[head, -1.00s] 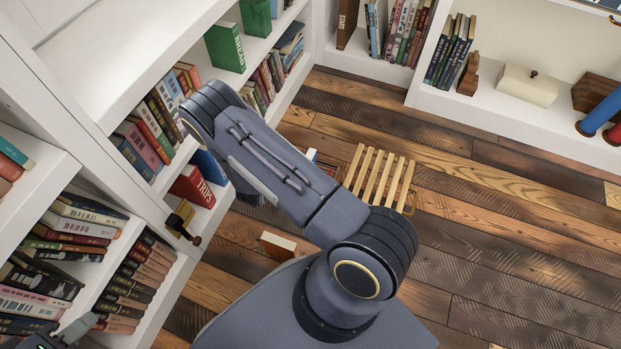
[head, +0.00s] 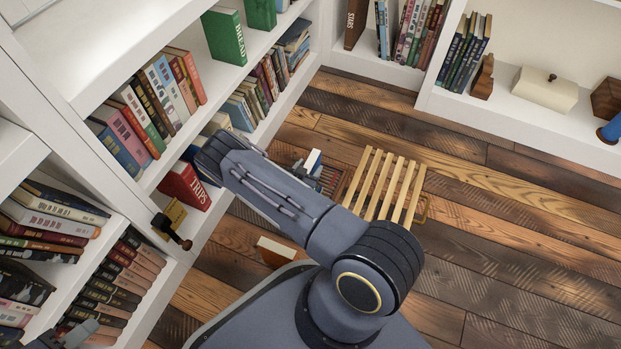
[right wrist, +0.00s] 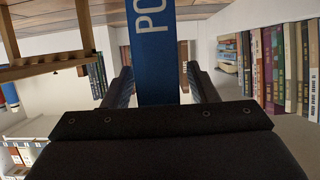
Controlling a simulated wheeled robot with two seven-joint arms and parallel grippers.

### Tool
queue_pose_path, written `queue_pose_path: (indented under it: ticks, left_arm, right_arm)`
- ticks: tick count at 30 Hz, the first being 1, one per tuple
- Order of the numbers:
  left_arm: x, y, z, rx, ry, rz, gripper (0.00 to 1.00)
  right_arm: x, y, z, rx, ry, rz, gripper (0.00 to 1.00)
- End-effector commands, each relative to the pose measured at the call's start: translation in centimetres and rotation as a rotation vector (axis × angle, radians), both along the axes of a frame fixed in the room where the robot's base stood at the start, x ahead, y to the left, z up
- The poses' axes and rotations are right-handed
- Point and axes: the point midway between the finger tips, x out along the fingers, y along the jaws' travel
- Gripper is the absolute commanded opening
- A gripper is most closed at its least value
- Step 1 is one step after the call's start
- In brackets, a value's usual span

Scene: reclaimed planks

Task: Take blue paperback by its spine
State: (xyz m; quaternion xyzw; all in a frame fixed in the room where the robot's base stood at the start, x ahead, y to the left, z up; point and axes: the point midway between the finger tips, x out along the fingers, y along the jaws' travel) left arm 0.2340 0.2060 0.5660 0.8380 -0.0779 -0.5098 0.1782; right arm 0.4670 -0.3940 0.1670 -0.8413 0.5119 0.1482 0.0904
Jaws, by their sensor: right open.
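The blue paperback (right wrist: 153,50) fills the middle of the right wrist view, its spine with white letters "PO" facing my camera. My right gripper (right wrist: 160,84) is open, with one finger on each side of the book; I cannot tell whether either finger touches it.
Rows of books (head: 150,100) stand on the white shelves at left. A slatted wooden rack (head: 383,187) is on the plank floor, with a small crate (head: 325,178) beside it. A brass bookend (head: 172,220) stands near TRIPS. The floor at right is clear.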

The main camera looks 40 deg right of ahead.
Motion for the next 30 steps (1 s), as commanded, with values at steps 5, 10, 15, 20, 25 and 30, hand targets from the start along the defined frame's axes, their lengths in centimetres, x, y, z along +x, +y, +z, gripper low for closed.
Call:
queue_pose_path:
  ticks: [5,10,15,20,25,30]
  left_arm:
    - [0.0,0.0,-0.01,0.0,0.0,0.0,0.36]
    - [0.0,0.0,0.0,0.0,0.0,0.0,0.36]
    - [0.0,0.0,-0.01,0.0,0.0,0.0,0.36]
    - [0.0,0.01,-0.01,0.0,0.0,0.0,0.36]
    - [0.0,0.0,0.0,0.0,0.0,0.0,0.36]
    - [0.0,0.01,0.01,0.0,0.0,0.0,0.36]
  right_arm:
    - [0.11,-0.14,0.01,0.001,0.0,0.001,0.53]
    - [0.09,-0.13,0.01,0.001,0.0,0.0,0.4]
    - [0.07,-0.12,0.0,0.0,0.001,0.0,0.17]
    - [0.07,-0.12,-0.01,0.0,0.001,0.0,0.0]
    - [0.11,-0.14,0.06,-0.001,-0.001,0.001,0.0]
    - [0.09,-0.14,0.07,-0.001,-0.001,0.001,0.0]
